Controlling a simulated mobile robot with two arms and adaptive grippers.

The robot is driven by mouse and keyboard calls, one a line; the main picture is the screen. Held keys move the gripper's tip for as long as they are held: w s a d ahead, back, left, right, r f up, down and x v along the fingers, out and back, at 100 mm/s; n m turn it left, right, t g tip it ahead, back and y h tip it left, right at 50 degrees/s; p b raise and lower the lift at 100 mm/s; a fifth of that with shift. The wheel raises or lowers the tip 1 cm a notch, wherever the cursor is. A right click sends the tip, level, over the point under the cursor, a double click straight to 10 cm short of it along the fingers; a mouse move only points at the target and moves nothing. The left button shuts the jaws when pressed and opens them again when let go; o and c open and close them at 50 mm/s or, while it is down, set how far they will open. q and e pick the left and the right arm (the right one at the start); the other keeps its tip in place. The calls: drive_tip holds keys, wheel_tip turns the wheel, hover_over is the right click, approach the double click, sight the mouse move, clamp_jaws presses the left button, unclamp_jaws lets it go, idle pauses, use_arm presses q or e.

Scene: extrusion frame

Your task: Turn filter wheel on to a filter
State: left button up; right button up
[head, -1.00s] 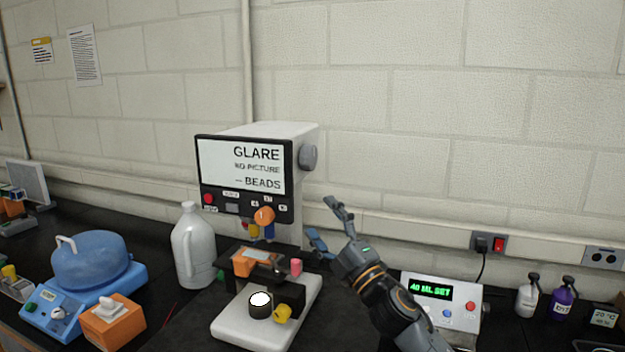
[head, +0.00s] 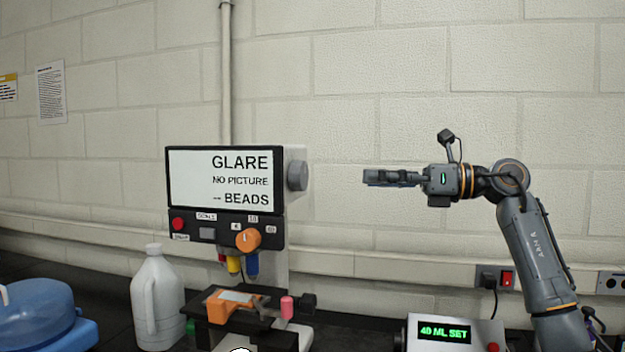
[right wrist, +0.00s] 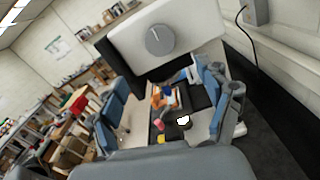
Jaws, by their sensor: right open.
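The microscope (head: 225,190) has a screen reading "GLARE NO PICTURE -- BEADS". A round grey wheel (head: 297,176) sits on its right side; I take it for the filter wheel. It also shows in the right wrist view (right wrist: 159,40) as a grey disc with a raised line. My right gripper (head: 366,177) is level with the wheel, to its right, pointing left at it with a clear gap. Its blue-padded fingers are spread and empty in the right wrist view (right wrist: 163,105). My left gripper is not in view.
An orange knob (head: 248,239) is on the front panel. Below is the stage with an orange holder (head: 235,305). A white jug (head: 158,300) stands left. A "40 ML SET" box (head: 445,333) stands below my right arm. The space between gripper and wheel is free.

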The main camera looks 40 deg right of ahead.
sight(305, 176)
drive_tip(key=p+x, duration=0.3)
drive_tip(key=x, duration=0.7)
drive_tip(key=shift+w+a+r, duration=0.1)
drive_tip(key=shift+a, duration=0.1)
drive_tip(key=shift+x, duration=0.85)
drive_tip(key=shift+d, duration=0.1)
drive_tip(key=shift+c, duration=0.2)
drive_tip(key=c, duration=1.1)
